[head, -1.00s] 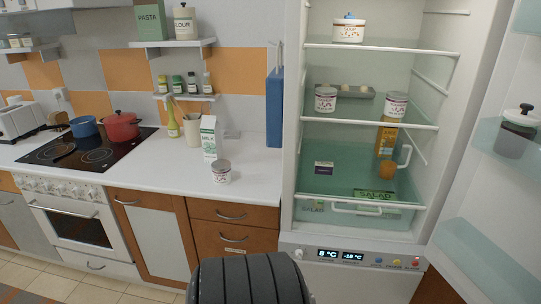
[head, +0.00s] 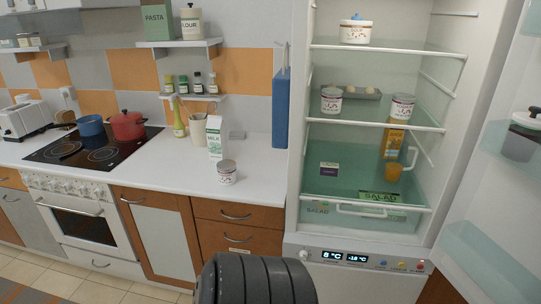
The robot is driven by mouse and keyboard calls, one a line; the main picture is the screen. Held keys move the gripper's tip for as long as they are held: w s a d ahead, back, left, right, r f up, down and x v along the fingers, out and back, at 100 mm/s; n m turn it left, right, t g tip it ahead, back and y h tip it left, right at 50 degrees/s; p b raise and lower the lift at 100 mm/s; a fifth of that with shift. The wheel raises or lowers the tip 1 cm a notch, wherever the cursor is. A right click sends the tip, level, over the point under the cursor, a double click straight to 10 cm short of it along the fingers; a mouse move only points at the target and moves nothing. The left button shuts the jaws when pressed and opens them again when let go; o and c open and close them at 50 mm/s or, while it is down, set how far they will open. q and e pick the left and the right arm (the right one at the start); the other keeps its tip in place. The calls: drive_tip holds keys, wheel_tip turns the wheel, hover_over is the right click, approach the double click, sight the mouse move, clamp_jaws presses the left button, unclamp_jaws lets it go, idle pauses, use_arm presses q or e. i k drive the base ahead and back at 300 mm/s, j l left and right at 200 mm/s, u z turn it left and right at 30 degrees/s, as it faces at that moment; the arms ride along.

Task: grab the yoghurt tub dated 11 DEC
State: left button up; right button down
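Three similar white tubs with grey lids and small dark print are in the head view. One tub (head: 331,100) stands at the left of the fridge's middle shelf, and another tub (head: 401,107) stands at its right. A third tub (head: 227,172) stands on the white counter, in front of a milk carton. The dates are too small to read, so I cannot tell which tub says 11 DEC. Neither gripper is in view. A dark ribbed part of my own body fills the bottom middle.
The fridge door (head: 500,190) stands open at the right. The milk carton (head: 215,138) stands on the counter (head: 265,180), whose right part is clear. A hob (head: 95,150) is left.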

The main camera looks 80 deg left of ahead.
sight(227, 169)
drive_tip(key=k+j+u, duration=0.1)
drive_tip(key=u, duration=2.75)
drive_tip(key=i+j+z, duration=0.1)
drive_tip(key=z, duration=0.25)
drive_tip(key=j+z, duration=0.3)
